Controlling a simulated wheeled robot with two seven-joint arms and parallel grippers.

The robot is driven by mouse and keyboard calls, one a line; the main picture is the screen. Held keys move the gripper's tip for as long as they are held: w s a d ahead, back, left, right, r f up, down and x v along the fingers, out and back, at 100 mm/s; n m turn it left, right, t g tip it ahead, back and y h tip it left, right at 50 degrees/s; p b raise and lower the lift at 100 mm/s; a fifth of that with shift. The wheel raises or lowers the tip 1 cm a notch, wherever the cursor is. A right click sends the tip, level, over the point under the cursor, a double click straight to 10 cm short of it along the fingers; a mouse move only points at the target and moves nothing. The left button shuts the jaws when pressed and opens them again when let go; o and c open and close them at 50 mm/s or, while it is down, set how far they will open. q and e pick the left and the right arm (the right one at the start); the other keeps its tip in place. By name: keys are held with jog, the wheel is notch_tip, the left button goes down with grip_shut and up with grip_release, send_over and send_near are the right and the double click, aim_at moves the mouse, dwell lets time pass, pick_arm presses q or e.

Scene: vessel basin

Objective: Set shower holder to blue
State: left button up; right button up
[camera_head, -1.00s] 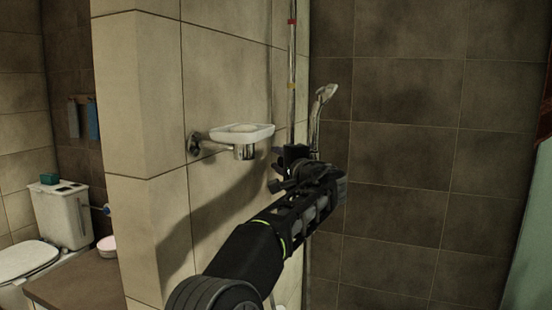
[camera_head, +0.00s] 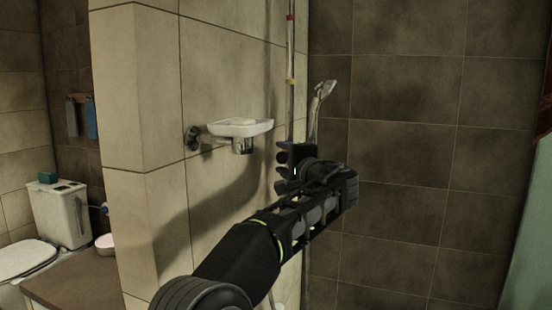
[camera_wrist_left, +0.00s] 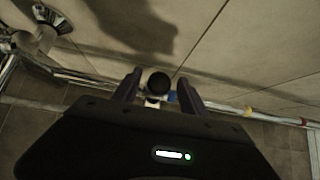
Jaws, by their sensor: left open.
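The shower rail (camera_head: 291,50) is a thin upright chrome bar on the beige tiled wall, with a red and a yellow band. The chrome shower head (camera_head: 321,94) is at its right. My left gripper (camera_head: 282,170) is in front of the lower rail and hides the holder in the head view. In the left wrist view, the holder's round black knob (camera_wrist_left: 158,83) lies between the two open fingers of the left gripper (camera_wrist_left: 158,84). A blue band (camera_wrist_left: 172,97) shows close beside the knob, with yellow and red bands farther right. Contact with the fingers cannot be told.
A white soap dish (camera_head: 240,128) on a chrome bracket sticks out of the wall just left of my gripper. A brown counter (camera_head: 80,283) and a toilet (camera_head: 28,258) are at lower left. The dark tiled wall at right is bare.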

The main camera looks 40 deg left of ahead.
pick_arm(q)
jog(key=shift+v, duration=2)
